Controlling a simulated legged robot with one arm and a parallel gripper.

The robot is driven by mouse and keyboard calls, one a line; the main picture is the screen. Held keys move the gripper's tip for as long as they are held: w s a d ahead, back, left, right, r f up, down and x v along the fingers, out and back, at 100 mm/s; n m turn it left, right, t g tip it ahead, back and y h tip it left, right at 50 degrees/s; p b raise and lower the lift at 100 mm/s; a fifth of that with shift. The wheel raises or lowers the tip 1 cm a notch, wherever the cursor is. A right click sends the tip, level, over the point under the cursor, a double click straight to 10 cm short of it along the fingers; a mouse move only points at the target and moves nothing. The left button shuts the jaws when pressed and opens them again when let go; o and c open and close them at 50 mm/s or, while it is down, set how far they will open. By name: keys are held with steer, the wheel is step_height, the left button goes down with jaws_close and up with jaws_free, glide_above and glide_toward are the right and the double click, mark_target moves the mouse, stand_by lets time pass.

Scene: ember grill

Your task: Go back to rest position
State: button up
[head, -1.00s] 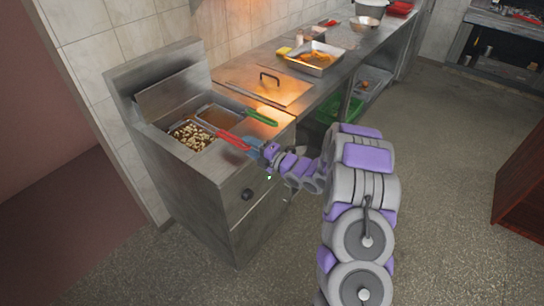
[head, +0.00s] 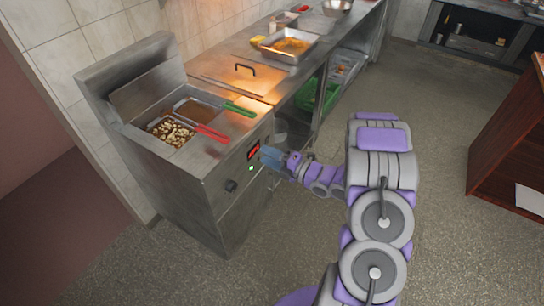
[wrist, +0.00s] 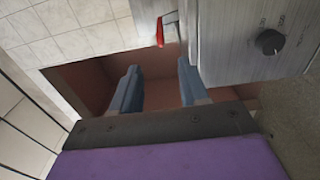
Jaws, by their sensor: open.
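The wrist view also shows the fryer's steel front with a black knob (wrist: 270,42) at the upper right. I cannot tell whether the fingers touch the panel.
The fryer holds a basket of pale pieces (head: 171,131) with a red handle (head: 211,132) and a second basket with a green handle (head: 239,108). A counter with a metal tray (head: 284,46) runs behind. A brown cabinet (head: 510,140) stands right; the floor (head: 450,230) between is open.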

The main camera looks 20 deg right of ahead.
steer(key=shift+s+d, duration=0.3)
steer(key=shift+s, duration=0.1)
steer(key=w+d+r+m+g+h, duration=0.35)
steer(key=d+m+h, duration=0.25)
steer(key=h, duration=0.3)
steer(key=s+d+r+m+g+h, duration=0.2)
steer(key=s+r+m+g+h, duration=0.3)
steer(key=s+m, duration=0.4)
steer(key=s+a+r+m+g+y, duration=0.1)
steer(key=s+a+r+m+g, duration=0.1)
steer(key=s+a, duration=0.4)
steer(key=s+a+r+m+g+y, duration=0.1)
steer(key=s+a+m, duration=0.4)
steer(key=s, duration=1.1)
steer(key=s+a+r+m+g+y, duration=0.1)
steer(key=s+a+r+m+g, duration=0.2)
steer(key=s, duration=0.8)
steer(key=a+g, duration=0.2)
steer(key=a, duration=0.2)
steer(key=shift+s+a+r, duration=0.25)
steer(key=shift+a, duration=0.15)
